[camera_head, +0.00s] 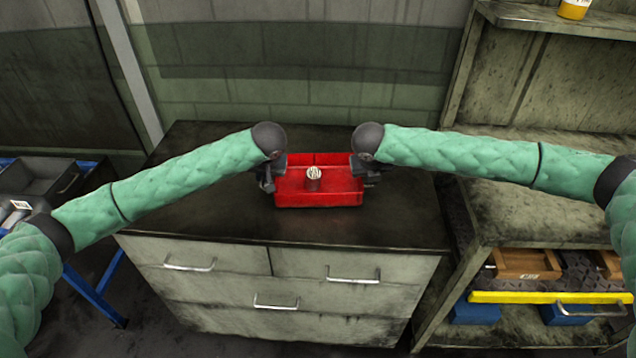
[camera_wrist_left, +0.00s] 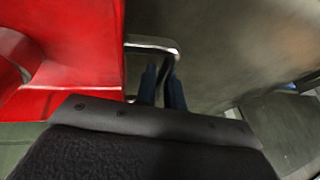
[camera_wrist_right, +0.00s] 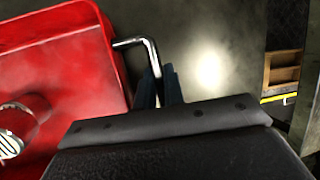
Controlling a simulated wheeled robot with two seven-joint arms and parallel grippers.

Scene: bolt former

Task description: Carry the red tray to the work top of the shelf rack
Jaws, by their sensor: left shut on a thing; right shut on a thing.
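The red tray (camera_head: 335,199) is over the middle of the dark cabinet top (camera_head: 215,215); I cannot tell whether it touches it. A striped round part (camera_head: 314,179) stands in it, also seen in the right wrist view (camera_wrist_right: 8,146). My left gripper (camera_head: 268,179) is shut on the tray's left metal handle (camera_wrist_left: 152,43). My right gripper (camera_head: 366,174) is shut on the right handle (camera_wrist_right: 130,43). The red tray wall also shows in both wrist views (camera_wrist_left: 85,45) (camera_wrist_right: 85,60). The shelf rack's work top (camera_head: 520,205) is at the right, partly behind my right arm.
The rack's upper shelf (camera_head: 545,18) holds a yellow container (camera_head: 573,9). Its lower level holds wooden and blue bins behind a yellow bar (camera_head: 550,297). A blue-framed stand with grey bins (camera_head: 48,180) is at the left. The visible work top looks clear.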

